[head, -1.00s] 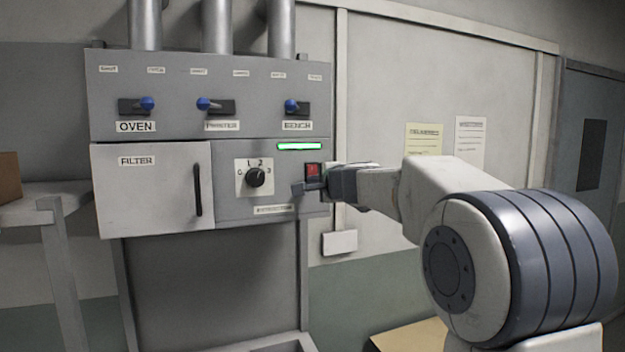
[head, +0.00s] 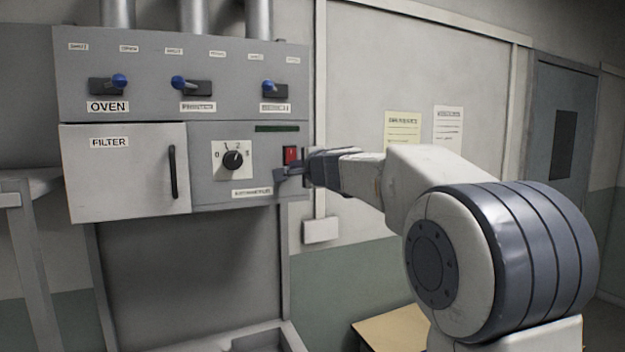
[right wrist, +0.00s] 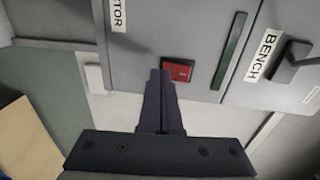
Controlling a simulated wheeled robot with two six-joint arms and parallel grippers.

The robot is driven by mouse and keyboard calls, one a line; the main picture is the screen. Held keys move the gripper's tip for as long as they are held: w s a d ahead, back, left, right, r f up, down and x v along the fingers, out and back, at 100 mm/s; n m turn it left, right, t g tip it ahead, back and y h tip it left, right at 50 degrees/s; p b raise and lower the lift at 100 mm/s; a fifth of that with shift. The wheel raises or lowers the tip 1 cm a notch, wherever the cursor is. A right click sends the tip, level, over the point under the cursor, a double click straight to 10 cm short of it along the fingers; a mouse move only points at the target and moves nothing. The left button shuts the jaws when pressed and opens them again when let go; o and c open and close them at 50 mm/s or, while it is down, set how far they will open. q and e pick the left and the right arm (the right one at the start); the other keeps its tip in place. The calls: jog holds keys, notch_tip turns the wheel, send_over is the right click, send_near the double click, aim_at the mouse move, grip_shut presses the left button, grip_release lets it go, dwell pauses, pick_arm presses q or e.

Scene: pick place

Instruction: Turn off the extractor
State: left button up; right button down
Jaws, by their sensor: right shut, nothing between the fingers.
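The extractor (head: 245,205) is a grey wall cabinet panel. Its red rocker switch (head: 290,155) is on the right of the lower panel and also shows in the right wrist view (right wrist: 178,71). Its indicator strip (head: 277,128) is dark, seen also in the right wrist view (right wrist: 229,50). A black dial (head: 233,160) is left of the switch, its pointer toward the upper right. My right gripper (head: 282,174) is shut and empty, its tips at the switch's lower edge in the head view; in the right wrist view the tips (right wrist: 160,74) are beside the switch. I cannot tell whether they touch it.
Blue-knobbed levers (head: 118,82) labelled oven, printer and bench line the upper panel. The filter door (head: 125,175) is shut, with a black handle. A grey shelf (head: 30,185) stands at left. A small white box (head: 320,230) is on the wall below the gripper.

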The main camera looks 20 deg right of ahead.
pick_arm(q)
jog(key=f+b, duration=0.2)
jog(key=f, duration=0.1)
jog(key=f+b, duration=0.1)
jog(key=b, duration=0.1)
jog(key=shift+s+f, duration=0.4)
pick_arm(e)
jog(key=s+f, duration=0.1)
jog(key=s, duration=1.1)
jog(key=shift+f, duration=0.35)
jog(key=shift+s, duration=0.1)
